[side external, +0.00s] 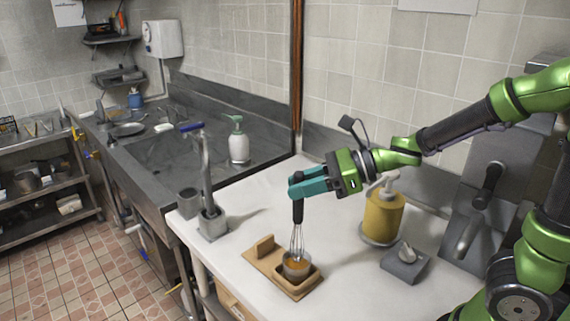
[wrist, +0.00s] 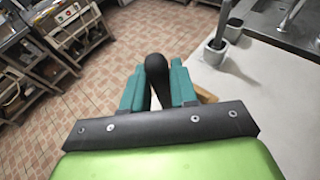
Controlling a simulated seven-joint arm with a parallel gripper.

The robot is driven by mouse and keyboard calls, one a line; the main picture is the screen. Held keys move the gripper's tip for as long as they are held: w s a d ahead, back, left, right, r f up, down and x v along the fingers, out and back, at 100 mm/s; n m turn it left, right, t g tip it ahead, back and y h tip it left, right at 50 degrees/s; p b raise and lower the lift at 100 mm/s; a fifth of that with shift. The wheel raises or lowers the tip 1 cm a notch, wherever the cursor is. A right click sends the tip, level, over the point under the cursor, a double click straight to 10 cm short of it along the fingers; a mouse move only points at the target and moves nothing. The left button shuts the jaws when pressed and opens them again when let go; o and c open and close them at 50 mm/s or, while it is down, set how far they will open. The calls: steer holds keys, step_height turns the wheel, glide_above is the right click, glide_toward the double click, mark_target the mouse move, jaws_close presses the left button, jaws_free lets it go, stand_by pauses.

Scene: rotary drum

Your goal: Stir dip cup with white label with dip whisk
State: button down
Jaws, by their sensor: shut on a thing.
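My gripper (side external: 299,187) has teal fingers shut on the black handle of the dip whisk (side external: 298,212). The whisk hangs upright, with its wire end down at the mouth of the dip cup (side external: 296,269). The cup is small and grey, with orange-brown dip inside, and sits in a wooden holder (side external: 262,260) on the white counter. How deep the wires reach is hard to tell. No white label can be made out on the cup. In the wrist view, the black handle end (wrist: 157,68) shows between the fingers; the cup is hidden there.
A yellow pump bottle (side external: 382,216) and a grey box with a knob (side external: 405,262) stand to the right. Bare counter lies between holder and stand.

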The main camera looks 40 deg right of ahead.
mark_target(303, 199)
steer(key=shift+f, duration=1.75)
steer(key=shift+d, duration=0.2)
